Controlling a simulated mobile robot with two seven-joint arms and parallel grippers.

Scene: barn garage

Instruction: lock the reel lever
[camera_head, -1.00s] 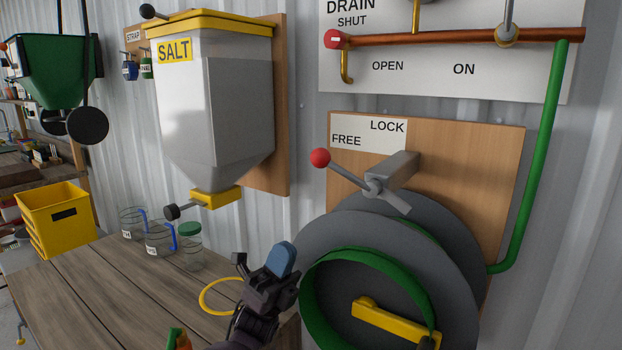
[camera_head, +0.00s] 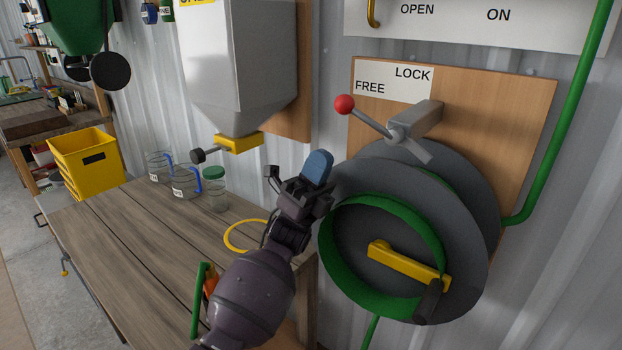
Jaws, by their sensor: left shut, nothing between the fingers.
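The reel lever (camera_head: 371,120) is a grey rod with a red ball (camera_head: 344,104) at its upper left end. It pivots on a grey bracket (camera_head: 416,120) on the wooden board, above the grey hose reel (camera_head: 468,255). The ball lies just below the FREE word on the white FREE/LOCK label (camera_head: 393,80); LOCK is printed further right and higher. My left gripper (camera_head: 317,170) is shut and empty, with blue fingertips pointing up. In the picture it is below and left of the red ball, clear of it, close to the reel's left rim. My right gripper is out of view.
A wooden table (camera_head: 150,240) is at the left, with jars (camera_head: 215,190), a yellow ring (camera_head: 240,238) and a yellow crate (camera_head: 88,160) beyond it. The salt hopper (camera_head: 235,75) hangs left of the lever. A green pipe (camera_head: 575,110) runs down at the right. The reel has a yellow crank (camera_head: 405,265).

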